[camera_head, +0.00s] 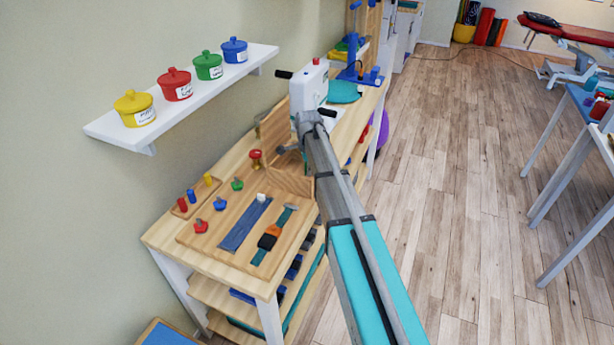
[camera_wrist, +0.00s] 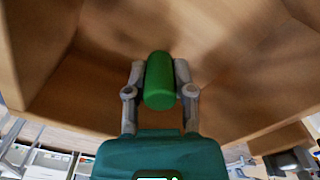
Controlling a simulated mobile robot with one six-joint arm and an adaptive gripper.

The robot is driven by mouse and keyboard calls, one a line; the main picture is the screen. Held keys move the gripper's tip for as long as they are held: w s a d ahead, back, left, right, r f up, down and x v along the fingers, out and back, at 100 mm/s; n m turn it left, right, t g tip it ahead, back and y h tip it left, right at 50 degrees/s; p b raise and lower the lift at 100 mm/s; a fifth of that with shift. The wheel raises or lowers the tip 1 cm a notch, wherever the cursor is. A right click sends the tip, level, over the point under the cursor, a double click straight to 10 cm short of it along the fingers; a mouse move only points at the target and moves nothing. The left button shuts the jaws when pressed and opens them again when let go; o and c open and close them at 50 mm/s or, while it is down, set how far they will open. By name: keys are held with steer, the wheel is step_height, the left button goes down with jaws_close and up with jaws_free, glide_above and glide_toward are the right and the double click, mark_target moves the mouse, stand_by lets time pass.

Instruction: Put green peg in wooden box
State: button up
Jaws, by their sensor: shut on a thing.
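The green peg (camera_wrist: 159,82) is held between the two fingers of my gripper (camera_wrist: 160,92) in the wrist view. The wooden box (camera_wrist: 75,95) surrounds the peg and fingertips in that view, with its walls on both sides. Whether the peg touches the box floor cannot be told. In the head view the wooden box (camera_head: 291,183) stands on the bench beyond the tool board. My gripper (camera_head: 284,150) reaches into it there, partly hidden by my arm, and the peg is hidden.
A small tray (camera_head: 180,210) with red, blue and yellow pegs lies at the bench's left. A board (camera_head: 210,239) with coloured knobs and straps lies before the box. A shelf (camera_head: 190,98) with several lidded pots hangs above. A white device (camera_head: 308,88) stands behind the box.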

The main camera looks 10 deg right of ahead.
steer(key=shift+f, duration=0.6)
steer(key=shift+f+b, duration=0.15)
steer(key=shift+b, duration=0.25)
steer(key=o, duration=0.9)
steer(key=shift+r, duration=0.2)
step_height(320, 180, up, 12)
steer(key=p, duration=1.2)
